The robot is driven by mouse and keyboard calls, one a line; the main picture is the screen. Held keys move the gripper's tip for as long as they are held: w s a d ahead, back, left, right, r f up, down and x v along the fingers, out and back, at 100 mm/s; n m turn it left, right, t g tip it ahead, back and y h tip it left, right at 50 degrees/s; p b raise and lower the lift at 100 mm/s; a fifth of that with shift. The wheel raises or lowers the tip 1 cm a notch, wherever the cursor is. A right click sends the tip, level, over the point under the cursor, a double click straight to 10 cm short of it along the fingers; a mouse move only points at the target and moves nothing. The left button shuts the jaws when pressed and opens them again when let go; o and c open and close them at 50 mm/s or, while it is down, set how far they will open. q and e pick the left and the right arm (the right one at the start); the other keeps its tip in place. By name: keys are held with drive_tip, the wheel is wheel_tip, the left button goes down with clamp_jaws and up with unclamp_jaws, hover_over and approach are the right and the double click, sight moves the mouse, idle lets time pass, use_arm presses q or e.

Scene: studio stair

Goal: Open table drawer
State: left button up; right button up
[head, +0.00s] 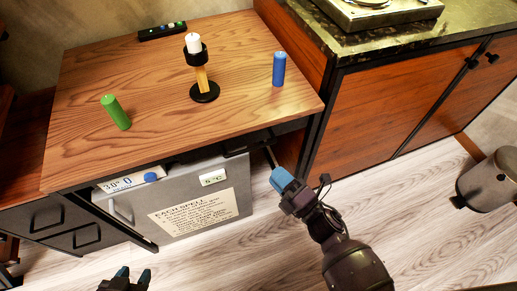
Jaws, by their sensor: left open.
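The wooden table (165,75) fills the upper left of the head view. Under the right part of its front edge is a dark strip that looks like the drawer front (262,137), with a dark bar-like handle (236,151) low on it. My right gripper (274,166), with a blue fingertip, is just in front of and below the right end of this strip. Whether it touches the drawer and how far its jaws are apart cannot be told. My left gripper (133,274) is open and empty at the bottom edge, over the floor, away from the table.
A green candle (116,112), a blue candle (279,69), a black candle holder (205,92) with a white candle, and a remote (162,31) are on the table. A grey mini fridge (230,195) stands below. Cabinets (390,100) and a metal bin (488,180) are at right. The front floor is clear.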

sight(251, 147)
drive_tip(key=x, duration=1)
drive_tip(key=shift+w+a+r+b, duration=0.2)
drive_tip(key=shift+w+b, duration=0.1)
drive_tip(key=shift+b, duration=0.1)
drive_tip(key=shift+c, duration=0.2)
clamp_jaws()
